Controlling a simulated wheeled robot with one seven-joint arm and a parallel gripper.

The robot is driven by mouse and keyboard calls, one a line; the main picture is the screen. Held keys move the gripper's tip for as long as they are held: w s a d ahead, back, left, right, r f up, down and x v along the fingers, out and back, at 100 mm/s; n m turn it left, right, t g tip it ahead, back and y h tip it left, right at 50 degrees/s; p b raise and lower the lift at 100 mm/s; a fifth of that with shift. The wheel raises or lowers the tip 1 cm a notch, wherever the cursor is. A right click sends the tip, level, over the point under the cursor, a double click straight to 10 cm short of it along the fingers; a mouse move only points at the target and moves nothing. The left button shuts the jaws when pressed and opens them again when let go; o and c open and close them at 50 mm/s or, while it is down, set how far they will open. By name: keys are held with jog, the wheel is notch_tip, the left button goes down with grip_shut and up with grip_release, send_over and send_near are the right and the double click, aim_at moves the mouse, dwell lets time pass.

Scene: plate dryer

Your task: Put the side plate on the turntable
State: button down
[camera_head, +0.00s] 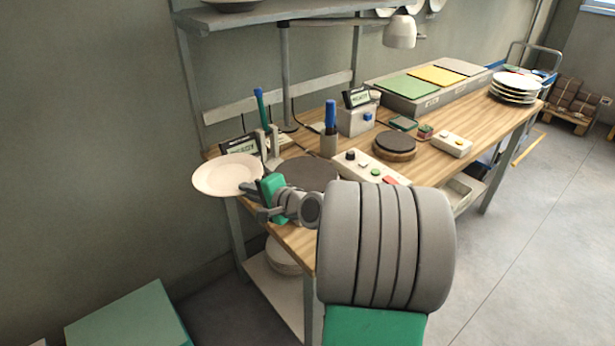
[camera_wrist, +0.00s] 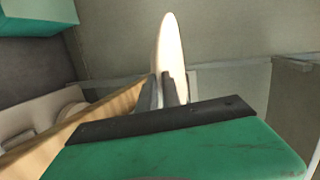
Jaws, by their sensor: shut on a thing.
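The side plate (camera_head: 222,176) is cream-white and round. My gripper (camera_head: 259,188) is shut on its right rim and holds it past the left end of the workbench. In the wrist view the plate (camera_wrist: 168,50) shows nearly edge-on between the two fingers of my gripper (camera_wrist: 167,92). A large dark round disc (camera_head: 310,172), which looks like the turntable, lies on the bench to the right of my gripper. My arm hides part of its near side. A smaller dark disc on a wooden round base (camera_head: 395,143) lies farther right.
Near the turntable stand a display (camera_head: 240,147), a holder with a blue-topped tool (camera_head: 329,140) and a button box (camera_head: 370,166). A lamp (camera_head: 400,32) hangs above. A plate stack (camera_head: 515,87) stands at the far right.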

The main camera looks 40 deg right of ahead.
jog(key=s+d+r+m+h+b, duration=0.1)
jog(key=s+d+r, duration=0.2)
jog(key=d, duration=0.6)
jog(key=s+d+r+b, duration=0.15)
jog(key=d+r, duration=0.25)
jog(key=d, duration=0.5)
jog(key=s+d+r+m+h+b, duration=0.15)
jog(key=s+d+r, duration=0.25)
jog(key=s+d, duration=0.7)
jog(key=b, duration=0.2)
send_over(324, 182)
jog(key=s+a, duration=0.2)
jog(key=s, duration=0.1)
jog(key=shift+t, duration=0.3)
notch_tip(324, 182, down, 9)
jog(key=shift+s+d+f, duration=0.1)
jog(key=shift+s, duration=0.05)
jog(key=shift+w+a+f, duration=0.15)
jog(key=shift+f, duration=0.95)
jog(key=shift+w+a+f, duration=0.1)
jog(key=shift+w+f, duration=0.05)
jog(key=shift+f, duration=0.9)
jog(key=c, duration=1.9)
grip_release()
jog(key=shift+o, duration=0.4)
